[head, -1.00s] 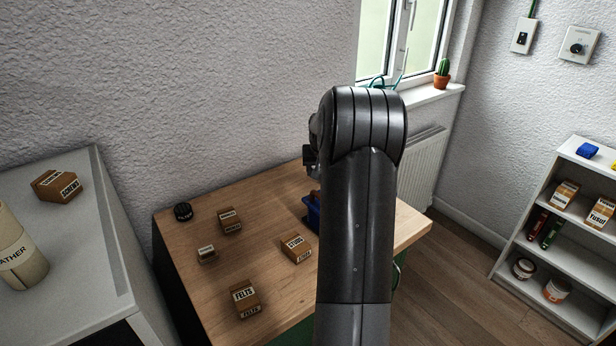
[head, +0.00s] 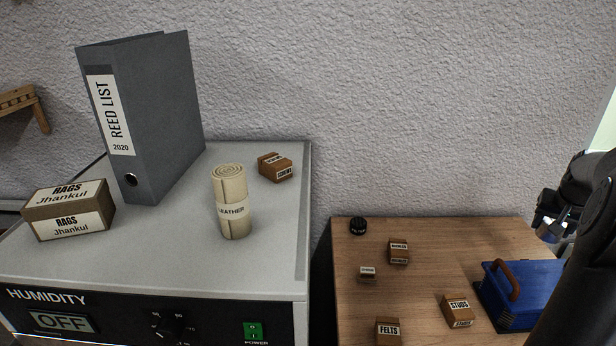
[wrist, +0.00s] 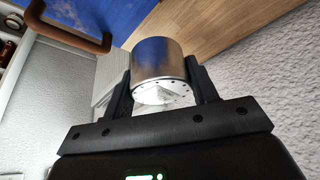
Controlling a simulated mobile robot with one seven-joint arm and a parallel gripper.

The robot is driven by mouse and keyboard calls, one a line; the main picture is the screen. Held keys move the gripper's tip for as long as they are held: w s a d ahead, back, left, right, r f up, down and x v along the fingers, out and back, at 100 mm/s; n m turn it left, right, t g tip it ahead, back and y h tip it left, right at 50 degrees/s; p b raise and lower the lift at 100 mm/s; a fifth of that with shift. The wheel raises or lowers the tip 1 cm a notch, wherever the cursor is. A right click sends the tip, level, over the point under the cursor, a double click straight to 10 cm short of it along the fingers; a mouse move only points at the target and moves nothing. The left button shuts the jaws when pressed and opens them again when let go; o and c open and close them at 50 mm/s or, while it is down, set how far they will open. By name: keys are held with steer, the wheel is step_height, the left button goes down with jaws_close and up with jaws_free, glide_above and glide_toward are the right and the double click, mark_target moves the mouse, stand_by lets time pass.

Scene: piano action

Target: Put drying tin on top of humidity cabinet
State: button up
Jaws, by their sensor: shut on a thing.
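My gripper (wrist: 160,88) is shut on a silver cylindrical tin, the drying tin (wrist: 158,60), with small holes around its near end. In the head view my gripper is at the right edge, above the far right of the wooden table, and only a bit of the tin (head: 548,230) shows beside the dark arm. The humidity cabinet (head: 285,270) stands at the left, with a grey top, a black front panel and a display reading OFF. My gripper is well to the right of the cabinet.
On the cabinet top are a grey binder (head: 160,110), a rags box (head: 70,210), a leather roll (head: 231,200) and a small brown box (head: 276,167). Its front right top is bare.

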step_height(320, 180, up, 27)
steer(key=w+a+n+y, duration=0.15)
steer(key=w+a, duration=0.35)
steer(key=a, duration=0.6)
steer(key=w+a+n+y, duration=0.1)
steer(key=w+a+n, duration=0.3)
steer(key=a, duration=0.7)
steer(key=w+a+n+y, duration=0.2)
steer(key=a+n, duration=0.2)
steer(key=a, duration=1.9)
steer(key=n+g+y, duration=0.2)
steer(key=n+y, duration=0.1)
steer(key=n, duration=0.7)
glide_above(165, 232)
steer(key=d, duration=0.1)
steer(key=shift+h, duration=0.25)
steer(key=f, duration=1.5)
steer(key=shift+s+d+f, duration=0.1)
steer(key=shift+s+d, duration=0.1)
steer(key=shift+s, duration=0.2)
steer(key=shift+f, duration=0.1)
